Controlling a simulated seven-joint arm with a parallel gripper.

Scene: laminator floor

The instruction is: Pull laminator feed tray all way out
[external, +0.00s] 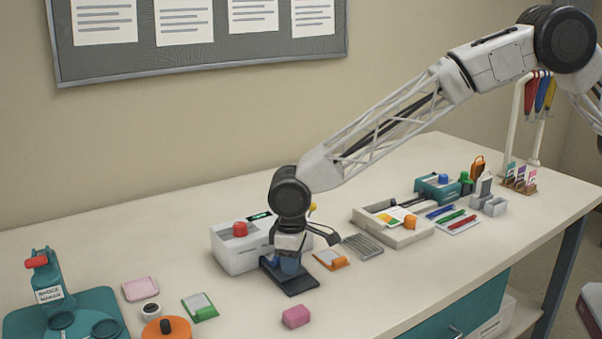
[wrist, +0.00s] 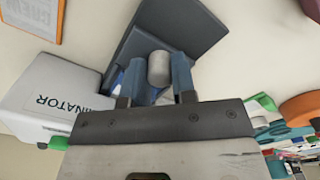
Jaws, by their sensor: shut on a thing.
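The laminator (external: 240,252) is a white box with a red knob on top, left of the middle of the table. It also shows in the wrist view (wrist: 60,95), with part of its name readable. The dark grey feed tray (external: 297,284) extends from its front, flat and low over the table; the tray fills the upper middle of the wrist view (wrist: 200,30). My gripper (external: 289,266) is down over the tray. In the wrist view its blue fingers (wrist: 154,82) are shut on the tray's light grey knob (wrist: 158,68). The tray's inner end is partly hidden.
An orange-framed card (external: 331,259) lies close right of the tray. A pink block (external: 296,316) stands in front of it. A green card holder (external: 200,306) and an orange round thing (external: 166,329) lie to the left. A beige open tray (external: 393,222) stands farther right.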

